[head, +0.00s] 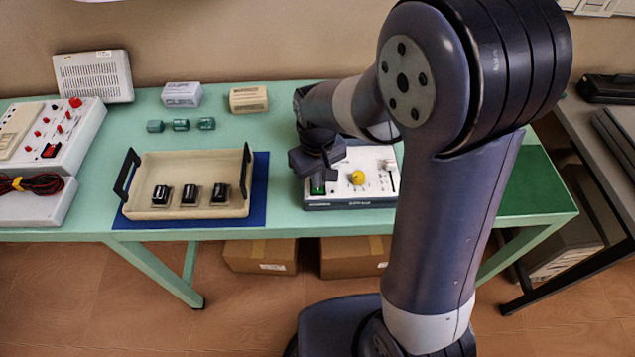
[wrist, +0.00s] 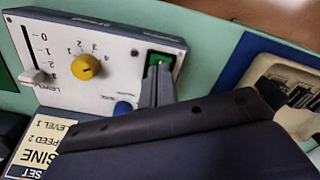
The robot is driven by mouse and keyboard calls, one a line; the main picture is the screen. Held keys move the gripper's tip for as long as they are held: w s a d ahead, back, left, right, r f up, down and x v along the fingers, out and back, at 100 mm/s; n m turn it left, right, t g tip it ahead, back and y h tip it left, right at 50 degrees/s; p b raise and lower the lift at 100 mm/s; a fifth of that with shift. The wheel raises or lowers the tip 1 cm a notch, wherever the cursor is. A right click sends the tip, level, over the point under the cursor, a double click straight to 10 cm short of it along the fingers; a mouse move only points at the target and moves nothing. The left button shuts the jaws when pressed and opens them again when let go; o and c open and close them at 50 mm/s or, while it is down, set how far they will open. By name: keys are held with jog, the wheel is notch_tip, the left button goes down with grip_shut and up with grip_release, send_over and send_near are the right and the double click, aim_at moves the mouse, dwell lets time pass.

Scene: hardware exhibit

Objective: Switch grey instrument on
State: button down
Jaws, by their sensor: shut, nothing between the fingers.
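The instrument with a white panel and dark grey sides (head: 348,203) stands on the green table. It also shows in the wrist view (wrist: 118,60). Its panel carries a yellow knob (wrist: 86,66), a slider with a light cap (wrist: 32,76), a blue button (wrist: 123,108) and a green rocker switch (wrist: 163,60) in a dark frame. My gripper (wrist: 160,72) is shut and empty, its fingertips at the green switch and partly covering it. I cannot tell whether they touch it or which way the rocker is tipped. In the head view my gripper (head: 317,172) hides part of the panel.
A printed card (wrist: 42,148) reads SINE, SPEED 2, LEVEL 1. A beige tray (head: 168,211) with black handles and black parts sits on a blue mat (head: 260,190) left of the instrument. Another instrument with red knobs (head: 85,130) stands far left. Small boxes stand behind.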

jog(key=shift+f+b, duration=0.7)
jog(key=shift+f, duration=0.25)
dwell(0.4)
jog(key=shift+r, duration=0.15)
notch_tip(320, 180, up, 7)
jog(key=p, duration=0.5)
jog(key=shift+p, duration=0.4)
jog(key=shift+f, duration=0.25)
